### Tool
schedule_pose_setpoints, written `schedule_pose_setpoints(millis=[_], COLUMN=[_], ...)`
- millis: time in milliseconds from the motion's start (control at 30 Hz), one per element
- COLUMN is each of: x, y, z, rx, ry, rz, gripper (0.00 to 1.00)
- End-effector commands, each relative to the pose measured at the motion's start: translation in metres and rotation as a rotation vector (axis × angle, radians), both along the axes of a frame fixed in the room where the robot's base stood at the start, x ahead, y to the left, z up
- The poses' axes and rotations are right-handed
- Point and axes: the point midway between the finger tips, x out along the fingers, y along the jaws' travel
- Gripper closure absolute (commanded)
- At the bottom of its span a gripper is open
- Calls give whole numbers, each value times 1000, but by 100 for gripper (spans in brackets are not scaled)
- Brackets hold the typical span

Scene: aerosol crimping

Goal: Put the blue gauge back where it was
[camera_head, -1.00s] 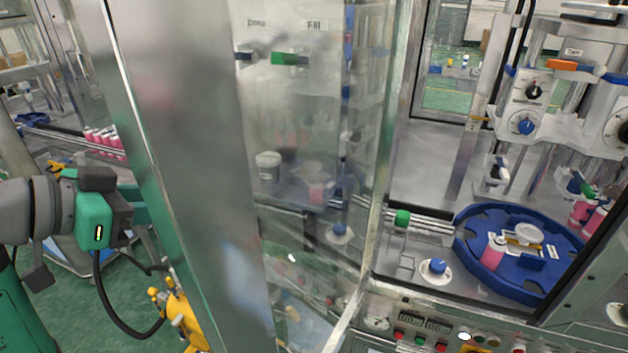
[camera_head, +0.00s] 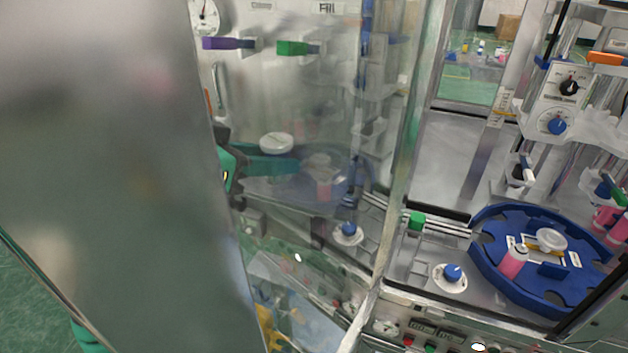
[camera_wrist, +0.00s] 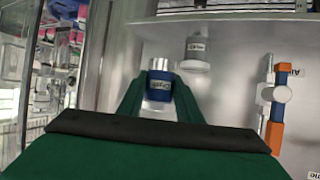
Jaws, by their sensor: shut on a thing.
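In the wrist view, the blue gauge (camera_wrist: 160,81) is a small cylinder with a silver top and a labelled blue band. My gripper (camera_wrist: 158,92) is shut on it, with a green finger on either side. Another gauge, grey-white with a label (camera_wrist: 196,49), stands just beyond and to the right, apart from the held one. In the head view, a green part of my arm shows beside the pillar and through the glass; the blue gauge cannot be made out there.
A wide metal pillar (camera_head: 110,150) blocks the left of the head view. A blue rotary table (camera_head: 500,283) with a pink can (camera_head: 513,262) is at the right. In the wrist view, an orange, blue and white fitting (camera_wrist: 273,100) stands to the right on the grey panel.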

Motion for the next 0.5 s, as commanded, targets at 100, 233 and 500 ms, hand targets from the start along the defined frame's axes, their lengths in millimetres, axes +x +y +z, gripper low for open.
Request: schedule_pose_setpoints(millis=[100,233,500], x=[12,26,33], y=[-23,-46,-60], z=[0,0,-26], rx=[2,2,-2], ry=[-1,-1,0], rz=[1,4,6], gripper=[99,99,99])
